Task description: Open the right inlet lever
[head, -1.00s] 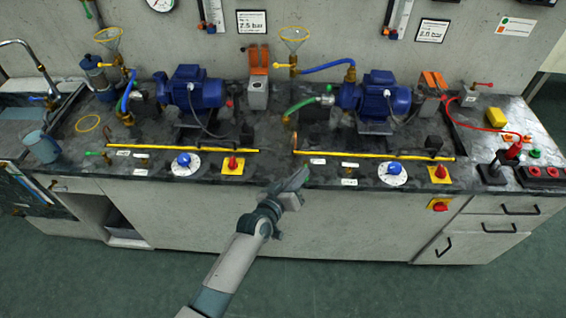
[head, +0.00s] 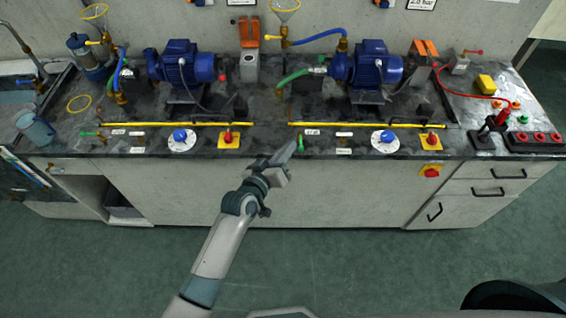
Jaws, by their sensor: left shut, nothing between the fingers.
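In the head view, the right pump (head: 368,66) is blue and stands on the dark bench top. A small green lever handle (head: 300,144) shows at the bench's front edge, at the left end of the right-hand station. Its label is too small to read, so I cannot confirm that it is the right inlet lever. My left gripper (head: 289,150) is shut and empty. Its tip is close beside the green handle, on its left; I cannot tell whether they touch. The gripper partly hides the fittings there. My right gripper is out of view.
A yellow bar (head: 368,125) runs along the right station behind the front edge. A blue knob (head: 386,136) and a red switch on a yellow plate (head: 431,139) stand further right. The left pump (head: 183,65) stands further left. The floor in front is clear.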

